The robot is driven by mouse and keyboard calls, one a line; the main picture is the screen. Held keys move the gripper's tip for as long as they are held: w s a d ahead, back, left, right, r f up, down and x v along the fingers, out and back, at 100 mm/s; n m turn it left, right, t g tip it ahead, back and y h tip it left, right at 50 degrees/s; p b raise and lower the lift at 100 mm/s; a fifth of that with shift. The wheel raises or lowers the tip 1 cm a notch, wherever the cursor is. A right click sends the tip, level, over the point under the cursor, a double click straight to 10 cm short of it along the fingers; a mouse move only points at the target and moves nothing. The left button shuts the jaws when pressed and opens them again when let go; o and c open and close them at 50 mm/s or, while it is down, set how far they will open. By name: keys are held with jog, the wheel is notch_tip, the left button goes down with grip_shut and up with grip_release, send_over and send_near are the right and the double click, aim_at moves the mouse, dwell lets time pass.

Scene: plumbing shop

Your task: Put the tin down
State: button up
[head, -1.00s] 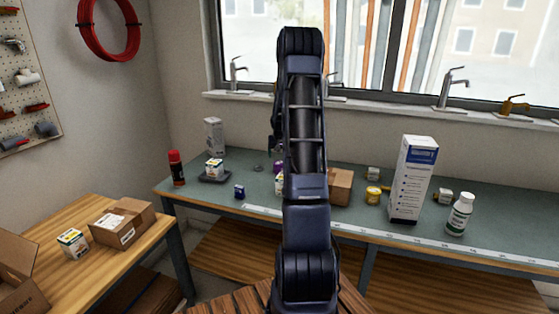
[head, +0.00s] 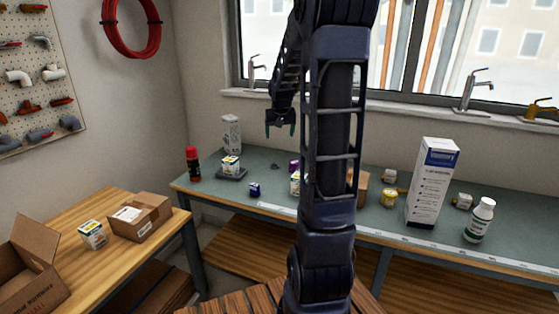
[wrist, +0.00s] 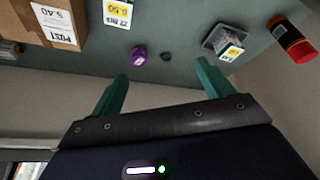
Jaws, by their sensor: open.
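My gripper (head: 280,129) is open and empty, raised above the back of the green bench (head: 330,228); its teal fingers also show in the wrist view (wrist: 161,72). A small purple round container (head: 294,165) stands upright on the bench, partly behind my arm; it also shows in the wrist view (wrist: 139,54), apart from the fingers. A small yellow round container (head: 388,198) stands right of my arm. I cannot tell which of these is the tin. A small dark round thing (head: 274,166) lies left of the purple container.
A cardboard box (head: 361,190), a tall white box (head: 430,185) and a white bottle (head: 480,220) stand right. Free bench lies near the dark round thing.

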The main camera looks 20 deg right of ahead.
jog(key=s+a+r+n, duration=0.1)
jog(key=s+a, duration=0.3)
jog(key=s, duration=0.6)
jog(key=s+a+r+n+y, duration=0.1)
jog(key=s+a, duration=0.4)
jog(key=s, duration=0.6)
jog(key=s+a+r, duration=0.2)
jog(key=s+a, duration=0.2)
jog(key=s, duration=0.6)
jog(key=shift+s+a+r+n, duration=0.2)
jog(key=shift+r+n, duration=0.1)
jog(key=shift+n, duration=0.1)
